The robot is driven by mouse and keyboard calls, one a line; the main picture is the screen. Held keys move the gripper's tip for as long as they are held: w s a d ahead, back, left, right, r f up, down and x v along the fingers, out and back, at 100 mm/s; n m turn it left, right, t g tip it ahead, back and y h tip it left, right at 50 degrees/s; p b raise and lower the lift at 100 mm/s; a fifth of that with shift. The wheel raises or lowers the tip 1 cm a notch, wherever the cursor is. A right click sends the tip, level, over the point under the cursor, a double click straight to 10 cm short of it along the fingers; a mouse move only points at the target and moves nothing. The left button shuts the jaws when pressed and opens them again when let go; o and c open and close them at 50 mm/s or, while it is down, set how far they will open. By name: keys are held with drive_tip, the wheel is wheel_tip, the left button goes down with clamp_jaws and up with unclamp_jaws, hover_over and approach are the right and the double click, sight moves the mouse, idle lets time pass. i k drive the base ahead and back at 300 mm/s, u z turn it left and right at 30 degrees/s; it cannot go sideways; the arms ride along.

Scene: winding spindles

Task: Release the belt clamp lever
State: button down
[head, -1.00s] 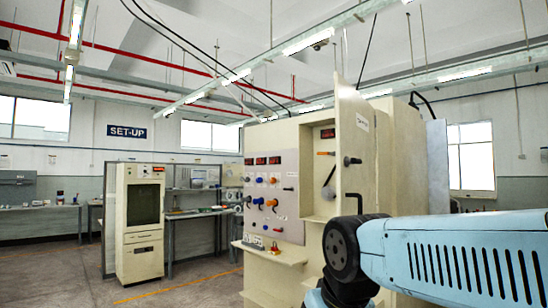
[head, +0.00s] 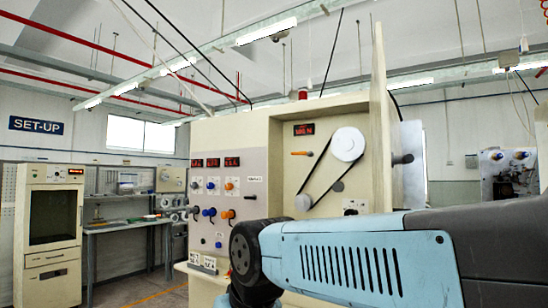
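The cream machine cabinet (head: 240,135) stands in front of me with its door (head: 380,110) open, seen nearly edge-on. In the open bay a black belt (head: 318,170) runs around a large white pulley (head: 348,144) and a smaller pale pulley (head: 303,203). A small orange lever (head: 301,153) lies roughly level at the bay's upper left, below a red-digit display (head: 304,129). No readable label shows whether it is the belt clamp lever. A grey round part (head: 338,186) sits by the belt. My gripper is out of view; my blue arm crosses the lower right and hides the lower cabinet.
A panel of coloured knobs (head: 228,188) and displays is left of the bay. The door's dark handle (head: 402,159) juts out to the right. A cream cabinet with a dark window (head: 52,217) stands at left, beside a workbench (head: 125,226). Some floor between them is clear.

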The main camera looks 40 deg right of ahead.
sight(299, 153)
drive_tip(key=z, duration=0.45)
drive_tip(key=i, duration=1.1)
drive_tip(key=z, duration=0.7)
drive_tip(key=k, duration=0.8)
drive_tip(key=z, duration=0.2)
drive_tip(key=i, duration=0.9)
drive_tip(key=u, duration=0.1)
